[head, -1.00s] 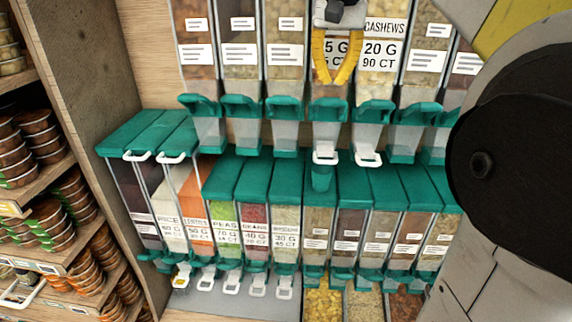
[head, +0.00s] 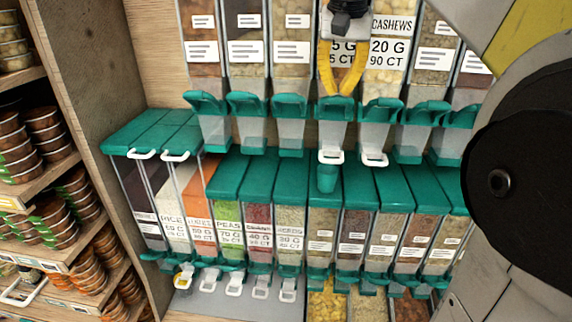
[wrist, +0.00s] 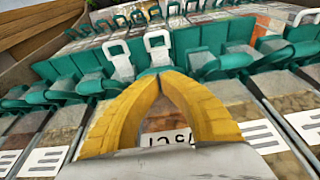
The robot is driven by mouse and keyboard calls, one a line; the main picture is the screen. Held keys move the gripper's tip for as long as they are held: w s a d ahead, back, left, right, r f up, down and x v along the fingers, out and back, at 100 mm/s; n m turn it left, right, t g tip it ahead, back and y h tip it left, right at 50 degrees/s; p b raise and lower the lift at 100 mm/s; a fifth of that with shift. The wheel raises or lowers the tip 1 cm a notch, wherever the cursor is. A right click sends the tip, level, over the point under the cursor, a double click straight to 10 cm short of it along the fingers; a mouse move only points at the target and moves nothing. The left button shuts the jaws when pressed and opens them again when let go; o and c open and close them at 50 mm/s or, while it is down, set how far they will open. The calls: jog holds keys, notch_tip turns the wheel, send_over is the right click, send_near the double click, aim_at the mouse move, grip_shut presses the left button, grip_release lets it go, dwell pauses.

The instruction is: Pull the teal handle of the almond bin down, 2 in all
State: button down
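The bin behind my gripper, left of the one marked CASHEWS, has its label partly covered, so its name is not readable. Its teal handle (head: 334,107) sits at the lower front, above a clear spout with a white lever (head: 331,156). My gripper (head: 341,94) has yellow fingers pointing down, their tips at the handle's upper edge. In the wrist view the fingertips (wrist: 163,73) meet with nothing visible between them. They hide part of the teal area beyond, and contact with the handle cannot be told.
The cashew bin's teal handle (head: 382,112) is close on the right, and another teal handle (head: 289,106) is on the left. Shelves of tubs (head: 45,190) are at left.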

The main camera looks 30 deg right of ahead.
jog(key=f+b, duration=0.2)
jog(key=f, duration=0.1)
jog(key=s+f+b, duration=0.1)
jog(key=f, duration=0.1)
jog(key=shift+a+f+b, duration=0.2)
jog(key=shift+a+b, duration=0.1)
jog(key=shift+a, duration=0.1)
dwell(0.4)
jog(key=shift+r, duration=0.1)
dwell(0.4)
jog(key=r+p, duration=0.4)
jog(key=r, duration=0.1)
jog(key=w+d+r+p, duration=0.1)
jog(key=r+p, duration=0.2)
jog(key=shift+w, duration=0.1)
jog(key=shift+a, duration=0.1)
dwell(0.4)
jog(key=s+a+r+p, duration=0.1)
jog(key=s+a+r, duration=0.1)
jog(key=r, duration=0.3)
jog(key=shift+s+a, duration=0.2)
jog(key=shift+s, duration=0.5)
jog(key=shift+w+f, duration=0.1)
